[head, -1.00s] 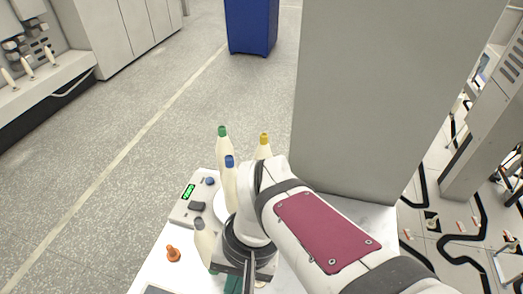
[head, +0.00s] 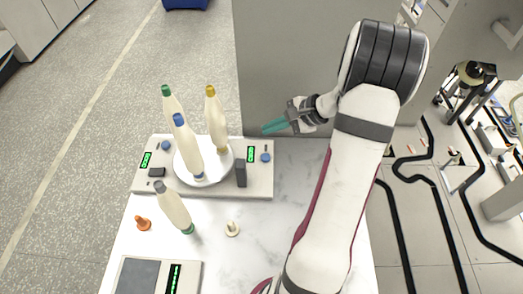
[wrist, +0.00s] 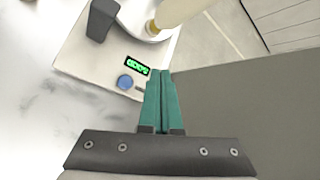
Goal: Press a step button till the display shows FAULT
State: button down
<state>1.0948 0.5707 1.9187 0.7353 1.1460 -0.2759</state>
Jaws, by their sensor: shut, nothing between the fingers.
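A pale base panel (head: 205,188) on the table carries two small green-lit displays. The left display (head: 146,160) has a blue round button (head: 165,145) beside it. The right display (head: 251,154) has another blue button (head: 265,157) beside it. In the wrist view, the display (wrist: 136,66) and blue button (wrist: 125,82) lie just left of my fingers; its characters are tilted and too small to read surely. My gripper (head: 264,128) has teal fingers, shut and empty, above and behind the panel's right end, apart from the button. The fingers also show in the wrist view (wrist: 160,74).
A white disc (head: 183,172) on the panel bears several tall cream bobbins, with green, blue and yellow tops. Dark blocks (head: 241,174) stand on the panel. A grey wall rises behind.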

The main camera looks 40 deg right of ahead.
aim_at(270, 157)
jog(key=shift+f, duration=0.1)
jog(key=shift+f, duration=4.3)
jog(key=shift+f, duration=0.1)
jog(key=shift+f, duration=0.3)
jog(key=shift+f, duration=0.4)
jog(key=shift+r, duration=0.85)
